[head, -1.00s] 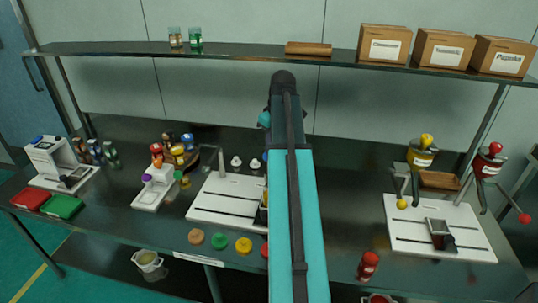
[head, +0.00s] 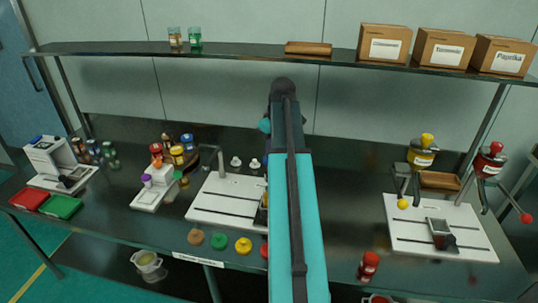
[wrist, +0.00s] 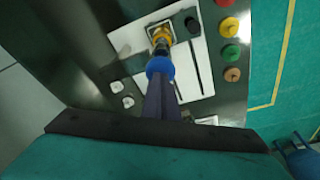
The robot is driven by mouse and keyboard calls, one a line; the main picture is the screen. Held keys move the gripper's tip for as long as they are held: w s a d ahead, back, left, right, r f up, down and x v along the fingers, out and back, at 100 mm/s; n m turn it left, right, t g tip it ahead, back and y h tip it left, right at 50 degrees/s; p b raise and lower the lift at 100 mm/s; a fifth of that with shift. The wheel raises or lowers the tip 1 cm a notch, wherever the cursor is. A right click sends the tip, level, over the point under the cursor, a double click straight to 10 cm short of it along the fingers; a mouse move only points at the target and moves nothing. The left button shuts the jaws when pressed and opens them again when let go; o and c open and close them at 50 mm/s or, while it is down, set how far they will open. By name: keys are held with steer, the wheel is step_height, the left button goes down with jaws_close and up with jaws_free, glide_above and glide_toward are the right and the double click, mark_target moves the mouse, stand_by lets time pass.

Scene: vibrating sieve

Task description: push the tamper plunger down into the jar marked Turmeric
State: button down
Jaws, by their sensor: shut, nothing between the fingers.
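In the wrist view a round blue knob (wrist: 160,65), seemingly the tamper plunger's top, stands over a yellow-orange jar (wrist: 161,38) on the white board. My gripper (wrist: 162,86) is shut and empty, its dark fingers pointing at the knob from directly behind it in this view. They overlap the knob's near edge; I cannot tell whether they touch it. No Turmeric marking on the jar can be read. In the head view my arm hides the gripper and most of the jar; only a yellow sliver (head: 264,200) shows beside the arm.
The white board (head: 215,202) has dark slots. Brown, green, yellow and red discs (head: 243,246) lie along the front edge. Two small white knobbed pieces (head: 236,162) stand behind. A second white station (head: 405,240) is at right. Labelled boxes (head: 443,49) sit on the shelf above.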

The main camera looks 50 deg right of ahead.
steer(key=shift+f+b, duration=0.55)
steer(key=shift+f, duration=1.2)
step_height(320, 180, up, 11)
steer(key=p, duration=0.7)
stand_by(0.6)
stand_by(0.7)
